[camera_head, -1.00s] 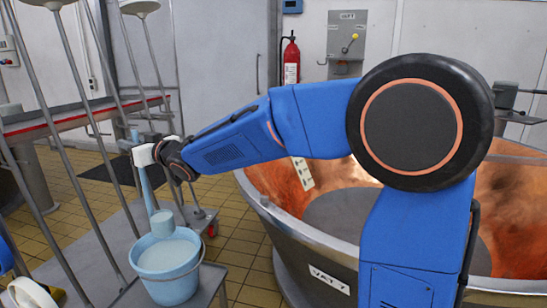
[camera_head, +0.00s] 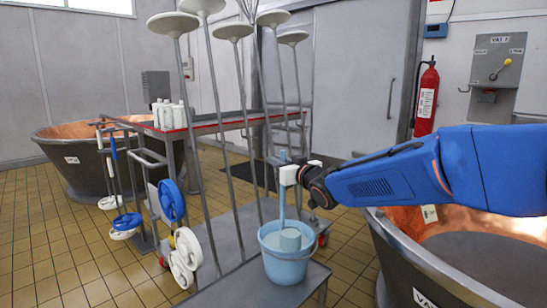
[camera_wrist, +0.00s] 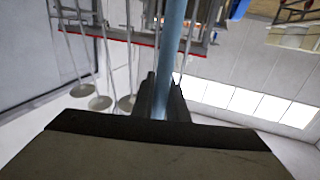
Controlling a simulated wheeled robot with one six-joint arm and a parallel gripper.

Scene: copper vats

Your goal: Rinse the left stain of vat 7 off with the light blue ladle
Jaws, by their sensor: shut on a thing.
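My gripper (camera_head: 288,174) is shut on the upright handle of the light blue ladle (camera_head: 282,203). The handle also runs between the fingers in the wrist view (camera_wrist: 171,50). The ladle's cup (camera_head: 290,240) is at the mouth of a light blue bucket (camera_head: 284,270), which holds pale liquid. I cannot tell how deep the cup sits. Vat 7 (camera_head: 408,262), steel outside and copper inside, stands at the right, cut by the frame edge and partly behind my arm. I cannot make out its left stain.
The bucket stands on a grey cart (camera_head: 235,285) with tall poles bearing white discs (camera_head: 173,22). Blue and white wheel-shaped tools (camera_head: 172,200) hang at its left. Another copper vat (camera_head: 75,170) stands far left. A fire extinguisher (camera_head: 426,98) hangs behind. Tiled floor (camera_head: 60,255) is clear at left.

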